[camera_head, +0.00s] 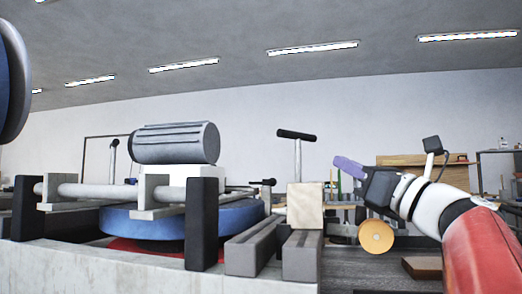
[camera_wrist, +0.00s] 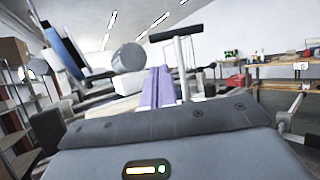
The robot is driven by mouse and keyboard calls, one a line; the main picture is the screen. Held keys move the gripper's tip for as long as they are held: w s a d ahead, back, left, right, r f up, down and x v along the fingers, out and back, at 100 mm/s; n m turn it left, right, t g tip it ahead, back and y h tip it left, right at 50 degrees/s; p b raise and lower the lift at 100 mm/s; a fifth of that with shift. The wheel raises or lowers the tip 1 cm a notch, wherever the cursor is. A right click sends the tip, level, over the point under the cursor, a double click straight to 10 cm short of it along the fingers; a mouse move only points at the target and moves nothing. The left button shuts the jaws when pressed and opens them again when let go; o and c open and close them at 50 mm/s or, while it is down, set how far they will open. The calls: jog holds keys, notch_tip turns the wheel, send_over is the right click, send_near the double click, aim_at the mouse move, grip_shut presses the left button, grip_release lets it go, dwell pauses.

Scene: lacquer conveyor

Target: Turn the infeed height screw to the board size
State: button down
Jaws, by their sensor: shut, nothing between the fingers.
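A T-handled screw (camera_head: 298,152) with a dark crossbar stands upright on the machine, right of the grey motor; I take it for the height screw. It also shows in the wrist view (camera_wrist: 181,55), rising behind my fingers. My gripper (camera_head: 347,166) has purple fingers, shut with nothing between them. In the head view it is right of the T-handle and a little below its crossbar, apart from it. In the wrist view the fingers (camera_wrist: 158,88) point ahead, with the crossbar (camera_wrist: 175,33) above their tips. No size marking is readable.
A grey cylindrical motor (camera_head: 175,143) sits above a blue disc (camera_head: 150,218) on the left. A pale block (camera_head: 304,206) stands below the T-handle. A round tan wheel (camera_head: 376,237) is under my wrist. Workbenches (camera_wrist: 270,70) line the back right.

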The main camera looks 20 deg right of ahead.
aim_at(286, 137)
jog(key=p+x, duration=0.4)
jog(key=x, duration=0.9)
jog(key=shift+w+a+r, duration=0.1)
jog(key=shift+w+r, duration=0.05)
jog(key=shift+w, duration=0.15)
jog(key=h+b, duration=0.1)
jog(key=a+m+h+b, duration=0.1)
jog(key=h, duration=0.1)
jog(key=shift+w+a+m+t, duration=0.15)
jog(key=shift+w+m+t, duration=0.15)
jog(key=shift+w+t, duration=0.1)
jog(key=shift+s, duration=0.1)
